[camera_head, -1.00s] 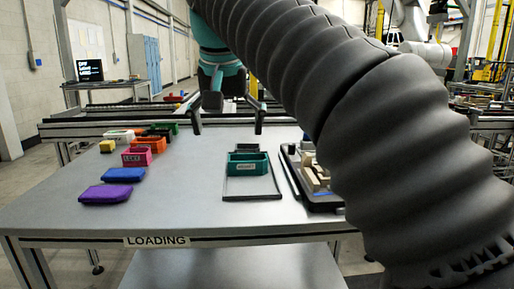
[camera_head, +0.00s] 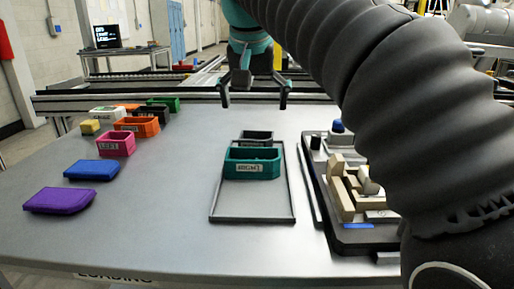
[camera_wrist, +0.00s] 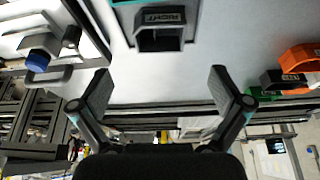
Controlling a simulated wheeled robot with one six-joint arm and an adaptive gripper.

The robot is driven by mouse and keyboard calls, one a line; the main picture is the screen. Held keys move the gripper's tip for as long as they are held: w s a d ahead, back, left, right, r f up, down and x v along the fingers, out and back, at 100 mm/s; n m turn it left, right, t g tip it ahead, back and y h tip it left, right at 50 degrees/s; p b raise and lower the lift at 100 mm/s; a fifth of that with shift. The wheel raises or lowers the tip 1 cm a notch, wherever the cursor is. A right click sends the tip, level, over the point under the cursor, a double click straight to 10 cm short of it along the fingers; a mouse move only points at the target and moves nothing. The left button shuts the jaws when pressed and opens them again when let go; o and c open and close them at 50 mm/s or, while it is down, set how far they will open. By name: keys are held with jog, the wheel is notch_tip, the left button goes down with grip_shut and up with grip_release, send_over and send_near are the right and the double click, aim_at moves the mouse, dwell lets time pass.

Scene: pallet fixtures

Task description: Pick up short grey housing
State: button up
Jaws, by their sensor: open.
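A small dark grey open-topped housing (camera_head: 256,138) stands in the shallow grey tray (camera_head: 217,205), directly behind a teal housing (camera_head: 252,163) that hides its lower front. In the wrist view the grey housing (camera_wrist: 160,38) shows a "RIGHT" label, with the teal housing's edge (camera_wrist: 128,2) at the top. My gripper (camera_head: 254,102) is open and empty beyond the grey housing, near the table's far edge. In the wrist view its spread fingers (camera_wrist: 160,88) point toward the housing and are apart from it.
Pink (camera_head: 116,144), orange (camera_head: 137,126), blue (camera_head: 92,169) and purple (camera_head: 60,200) parts stand on the left, with several others behind. A black tray (camera_head: 355,240) of beige blocks lies right of the grey tray. The table between is clear.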

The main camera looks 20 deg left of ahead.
aim_at(256, 136)
jog(key=b+x, duration=0.1)
jog(key=x, duration=0.8)
jog(key=shift+f+b, duration=0.2)
jog(key=shift+b, duration=0.2)
jog(key=c, duration=1.2)
